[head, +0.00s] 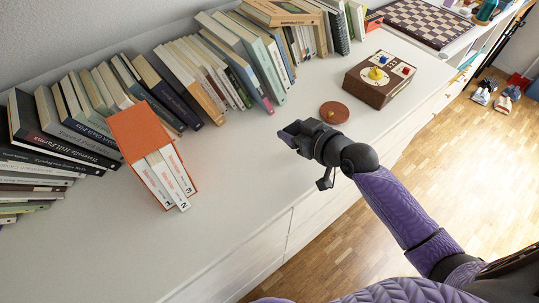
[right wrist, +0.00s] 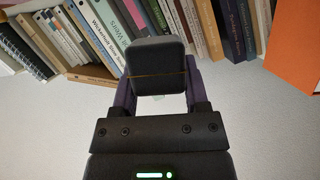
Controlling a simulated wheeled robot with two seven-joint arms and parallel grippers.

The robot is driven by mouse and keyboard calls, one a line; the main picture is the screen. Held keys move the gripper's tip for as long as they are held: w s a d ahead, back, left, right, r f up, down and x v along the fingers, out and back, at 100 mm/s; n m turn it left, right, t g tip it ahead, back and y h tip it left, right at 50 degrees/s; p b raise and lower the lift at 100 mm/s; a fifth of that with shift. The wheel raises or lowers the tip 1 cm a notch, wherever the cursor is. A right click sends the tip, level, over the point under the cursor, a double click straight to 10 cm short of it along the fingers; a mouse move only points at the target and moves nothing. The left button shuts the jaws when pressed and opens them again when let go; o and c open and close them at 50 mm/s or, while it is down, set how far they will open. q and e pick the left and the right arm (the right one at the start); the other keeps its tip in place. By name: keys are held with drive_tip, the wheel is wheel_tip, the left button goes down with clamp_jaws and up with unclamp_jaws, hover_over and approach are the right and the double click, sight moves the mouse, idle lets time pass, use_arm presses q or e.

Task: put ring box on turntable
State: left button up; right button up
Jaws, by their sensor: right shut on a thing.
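My right gripper (head: 291,132) reaches in from the right over the white top, near its front edge. In the right wrist view, the right gripper (right wrist: 158,92) is shut on the ring box (right wrist: 157,65), a small dark rounded box with a thin gold line around it. The box sits between the two purple fingers. In the head view I cannot clearly tell the box from the dark gripper. A round reddish-brown disc (head: 334,112), which looks like the turntable, lies flat just beyond and right of the gripper; its visible top is bare. My left gripper is not in view.
Rows of books (head: 215,62) stand along the wall. An orange slipcase (head: 139,128) with white volumes stands at left. A brown box (head: 365,90) with white dials and a yellow piece sits right of the disc; a chessboard (head: 430,22) lies beyond. The front middle surface is clear.

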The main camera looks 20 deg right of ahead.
sight(292, 161)
wheel_tip(292, 161, down, 8)
drive_tip(key=b, duration=0.4)
drive_tip(key=shift+d, duration=0.1)
drive_tip(key=shift+r, duration=0.2)
drive_tip(key=shift+f, duration=0.2)
drive_tip(key=o, duration=1)
drive_tip(key=shift+o, duration=1)
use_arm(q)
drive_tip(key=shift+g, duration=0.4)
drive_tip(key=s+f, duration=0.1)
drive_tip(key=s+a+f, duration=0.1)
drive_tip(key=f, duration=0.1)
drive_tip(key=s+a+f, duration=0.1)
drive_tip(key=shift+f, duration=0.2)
use_arm(e)
drive_tip(key=shift+o, duration=0.2)
drive_tip(key=shift+r, duration=0.1)
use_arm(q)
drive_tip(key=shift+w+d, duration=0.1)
